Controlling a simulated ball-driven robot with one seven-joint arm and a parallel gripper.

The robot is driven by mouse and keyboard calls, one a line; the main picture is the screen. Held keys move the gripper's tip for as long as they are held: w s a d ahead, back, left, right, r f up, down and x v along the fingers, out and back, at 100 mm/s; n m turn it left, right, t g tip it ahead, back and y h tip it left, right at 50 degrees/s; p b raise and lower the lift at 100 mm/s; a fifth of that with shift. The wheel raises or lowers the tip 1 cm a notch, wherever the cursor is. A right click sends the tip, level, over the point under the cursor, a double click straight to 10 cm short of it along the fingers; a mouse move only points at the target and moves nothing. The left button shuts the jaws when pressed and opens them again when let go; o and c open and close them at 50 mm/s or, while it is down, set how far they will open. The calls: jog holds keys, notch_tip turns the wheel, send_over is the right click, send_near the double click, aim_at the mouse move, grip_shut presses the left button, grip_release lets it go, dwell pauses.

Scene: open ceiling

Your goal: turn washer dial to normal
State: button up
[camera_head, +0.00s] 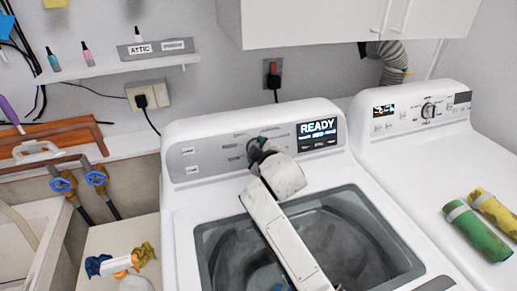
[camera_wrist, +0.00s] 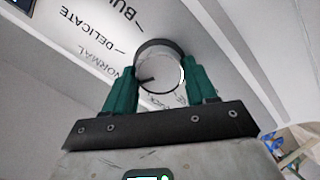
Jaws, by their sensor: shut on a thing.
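The washer (camera_head: 183,215) stands in the middle of the head view, with a lit display reading READY (camera_head: 318,128). Its dial (camera_wrist: 160,60) is a round silver knob in the wrist view. A dark mark on the dial's face points left, toward the lower part of the NORMAL label (camera_wrist: 100,62); its exact alignment is unclear. DELICATE (camera_wrist: 50,22) and a partly cut-off BULKY label lie beyond. My gripper (camera_wrist: 162,78) has its green fingers shut on the dial's two sides. In the head view, my gripper (camera_head: 260,150) hides most of the dial.
The washer's dark lid (camera_head: 345,235) lies below my arm. A dryer (camera_head: 400,160) stands to the right, with green (camera_head: 478,232) and yellow (camera_head: 495,212) rolls on top. A shelf (camera_head: 115,67) with small bottles is at upper left. A white cabinet (camera_head: 300,22) hangs above.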

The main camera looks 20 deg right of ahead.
jog(key=shift+n, duration=0.3)
jog(key=o, duration=1.1)
jog(key=shift+c, duration=0.2)
jog(key=b+v, duration=0.1)
jog(key=v, duration=0.9)
jog(key=shift+s+r, duration=0.15)
jog(key=shift+s, duration=0.25)
